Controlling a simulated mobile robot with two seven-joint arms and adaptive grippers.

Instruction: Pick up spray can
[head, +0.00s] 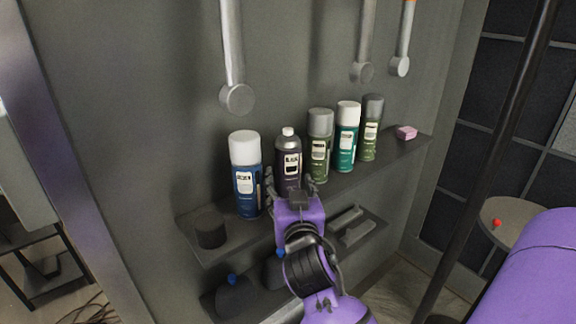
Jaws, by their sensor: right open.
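Several spray cans stand upright in a row on the upper grey wall shelf (385,158). My left gripper is out of view.
A dark round tin (209,228) sits at the shelf's left end and a pink block (406,132) at its right end. A lower shelf holds dark items with blue tops (235,294). Grey tools (234,60) hang on the wall above. A dark pole (505,130) stands right.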

